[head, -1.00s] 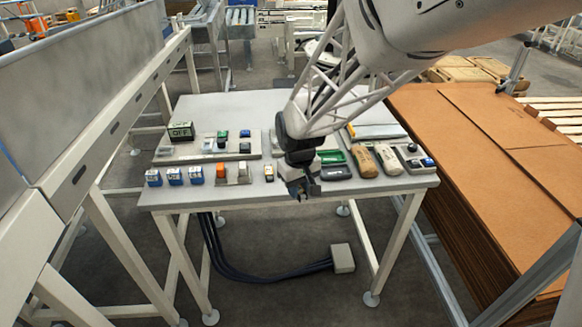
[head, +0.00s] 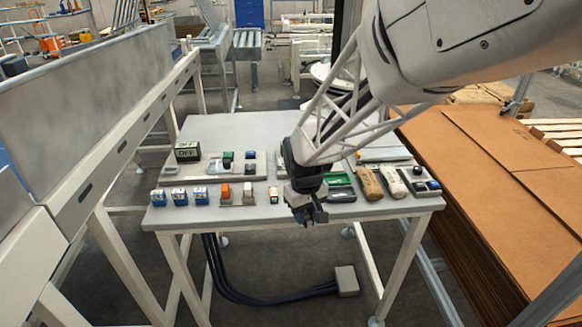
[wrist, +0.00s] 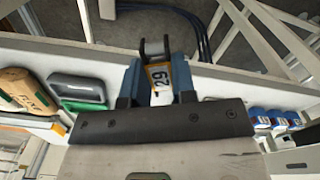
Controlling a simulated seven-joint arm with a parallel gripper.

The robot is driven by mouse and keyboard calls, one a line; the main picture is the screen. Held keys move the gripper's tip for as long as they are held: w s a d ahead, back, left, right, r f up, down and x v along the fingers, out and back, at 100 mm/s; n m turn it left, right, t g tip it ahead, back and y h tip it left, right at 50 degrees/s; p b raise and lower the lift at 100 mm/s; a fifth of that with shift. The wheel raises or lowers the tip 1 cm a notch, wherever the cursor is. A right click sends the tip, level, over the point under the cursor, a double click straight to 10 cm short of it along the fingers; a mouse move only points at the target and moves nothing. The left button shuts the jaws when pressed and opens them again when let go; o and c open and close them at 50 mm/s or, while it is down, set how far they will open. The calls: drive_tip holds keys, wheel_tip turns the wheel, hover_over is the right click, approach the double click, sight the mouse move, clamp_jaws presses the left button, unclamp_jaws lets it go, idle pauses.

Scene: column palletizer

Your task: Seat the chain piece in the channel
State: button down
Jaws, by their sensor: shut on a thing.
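My gripper (head: 308,212) is at the front edge of the grey table. In the wrist view its two blue-grey fingers (wrist: 157,82) are shut on a small dark forked piece (wrist: 154,47), apparently the chain piece. The piece sticks out beyond the fingertips, over the table's front edge and the floor in that view. A yellow and white label reading 29 (wrist: 160,77) shows between the fingers; I cannot tell whether it is on the piece or behind it. I cannot make out the channel in either view.
Blue-and-white boxes (head: 180,197) and an orange-topped block (head: 225,192) stand left of my gripper. A green tray (head: 338,179) and a tan pouch (head: 369,183) lie to its right. Cardboard sheets (head: 500,165) are stacked right of the table.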

drive_tip(key=w+r+n, duration=0.1)
drive_tip(key=w+n, duration=0.3)
drive_tip(key=w, duration=0.5)
drive_tip(key=w+r+n, duration=0.1)
drive_tip(key=w+n, duration=0.4)
drive_tip(key=w, duration=0.4)
drive_tip(key=w+r+n, duration=0.2)
drive_tip(key=w+n, duration=0.2)
drive_tip(key=w, duration=0.5)
drive_tip(key=shift+w+d+r, duration=0.1)
drive_tip(key=shift+w+d, duration=0.1)
drive_tip(key=shift+w, duration=0.1)
drive_tip(key=shift+f, duration=2.7)
drive_tip(key=shift+f, duration=0.7)
drive_tip(key=c, duration=0.5)
unclamp_jaws()
drive_tip(key=shift+r, duration=0.15)
